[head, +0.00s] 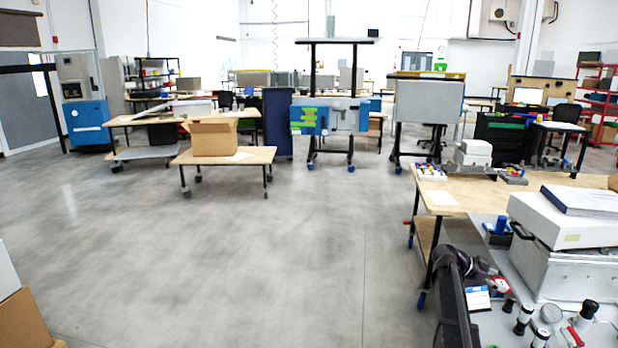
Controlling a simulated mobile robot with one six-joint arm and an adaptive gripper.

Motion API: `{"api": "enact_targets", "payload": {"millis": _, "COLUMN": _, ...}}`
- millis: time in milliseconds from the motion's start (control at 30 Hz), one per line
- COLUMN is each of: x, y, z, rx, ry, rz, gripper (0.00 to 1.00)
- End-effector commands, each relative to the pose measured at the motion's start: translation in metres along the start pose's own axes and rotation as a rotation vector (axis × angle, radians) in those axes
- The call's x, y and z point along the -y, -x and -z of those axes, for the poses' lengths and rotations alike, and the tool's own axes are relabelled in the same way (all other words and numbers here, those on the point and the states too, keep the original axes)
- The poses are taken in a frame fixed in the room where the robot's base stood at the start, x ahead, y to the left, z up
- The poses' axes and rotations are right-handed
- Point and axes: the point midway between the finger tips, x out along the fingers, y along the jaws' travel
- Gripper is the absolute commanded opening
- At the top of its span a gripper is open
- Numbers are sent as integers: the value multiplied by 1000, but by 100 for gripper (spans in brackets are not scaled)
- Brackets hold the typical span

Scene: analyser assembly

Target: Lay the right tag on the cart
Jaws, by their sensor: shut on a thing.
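My gripper (483,278), dark and small in the head view, is at the lower right, over the near edge of a grey work surface. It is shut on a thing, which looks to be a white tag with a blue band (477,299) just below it. The fingertips are too dark to make out clearly. The grey top (490,325), which looks like the cart's, runs out of the frame at the lower right. Whether the tag touches this top I cannot tell.
A white and metal instrument (565,255) with papers on it stands on the grey top. Black-capped parts (524,319), a round gauge (551,313) and red-handled tools crowd the front. A wooden table (455,194) stands behind.

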Motion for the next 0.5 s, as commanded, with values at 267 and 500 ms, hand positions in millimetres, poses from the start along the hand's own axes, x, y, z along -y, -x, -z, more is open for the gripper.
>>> {"api": "enact_targets", "payload": {"millis": 267, "x": 0, "y": 13, "z": 32, "rx": 0, "ry": 0, "rz": 0, "gripper": 58}}
{"api": "enact_targets", "payload": {"millis": 500, "x": 0, "y": 15, "z": 37, "rx": 0, "ry": 0, "rz": 0, "gripper": 58}}
